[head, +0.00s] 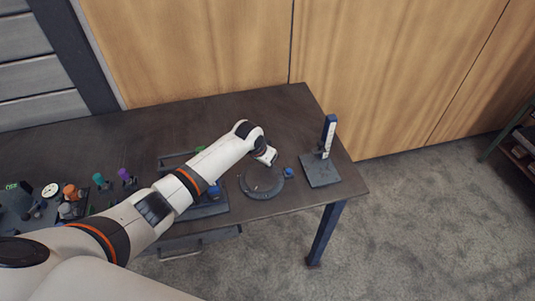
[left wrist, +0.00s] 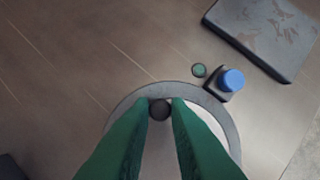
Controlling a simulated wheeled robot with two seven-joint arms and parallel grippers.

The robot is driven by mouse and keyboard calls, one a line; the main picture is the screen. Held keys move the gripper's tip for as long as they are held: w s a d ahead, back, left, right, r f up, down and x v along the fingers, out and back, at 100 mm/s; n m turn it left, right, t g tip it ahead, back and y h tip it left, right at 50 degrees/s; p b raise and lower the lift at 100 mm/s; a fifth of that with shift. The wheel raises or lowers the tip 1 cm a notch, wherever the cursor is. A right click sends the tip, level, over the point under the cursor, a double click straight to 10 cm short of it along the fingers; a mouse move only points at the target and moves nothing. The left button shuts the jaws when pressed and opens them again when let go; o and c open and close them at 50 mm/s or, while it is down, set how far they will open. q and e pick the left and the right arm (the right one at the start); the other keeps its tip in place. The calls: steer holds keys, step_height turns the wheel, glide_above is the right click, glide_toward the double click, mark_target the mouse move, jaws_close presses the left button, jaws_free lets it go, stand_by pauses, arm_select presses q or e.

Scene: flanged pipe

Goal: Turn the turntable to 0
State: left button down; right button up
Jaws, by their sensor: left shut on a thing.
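The turntable (head: 262,190) is a dark round dial near the front edge of the table, right of the middle. In the left wrist view its grey rim (left wrist: 125,108) curves around a paler disc. My left gripper (left wrist: 161,103) has green fingers closed on a small dark round knob (left wrist: 160,111) at the disc's far edge. In the head view my left gripper (head: 268,158) reaches over the turntable's back side, and the knob cannot be made out there. Scale marks are too small to read. My right gripper is in neither view.
A blue button (head: 288,172) on a dark block (left wrist: 222,92) sits close beside the turntable, with a small green disc (left wrist: 199,70) next to it. An upright scale stand (head: 328,135) rises from a grey plate (head: 320,172) to the right. Other fixtures crowd the left.

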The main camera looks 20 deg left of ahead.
mark_target(258, 180)
arm_select(q)
steer(key=n+p, duration=0.1)
steer(key=a+n+y+p, duration=0.1)
steer(key=n, duration=0.1)
steer(key=shift+s+r+n+p, duration=0.1)
steer(key=shift+r+n+p, duration=0.1)
steer(key=shift+n+p, duration=0.15)
steer(key=shift+s+a+f+n+y+p, duration=0.2)
steer(key=shift+n+y+p, duration=0.25)
steer(key=shift+n, duration=0.4)
steer(key=shift+s+a+r+n+y+p, duration=0.1)
steer(key=shift+a+n+y+p, duration=0.2)
steer(key=shift+n+p, duration=0.35)
steer(key=shift+f+n, duration=0.1)
steer(key=shift+n, duration=0.15)
steer(key=c, duration=1.4)
jaws_free()
steer(key=shift+o, duration=0.2)
steer(key=v, duration=1.2)
steer(key=shift+b, duration=0.35)
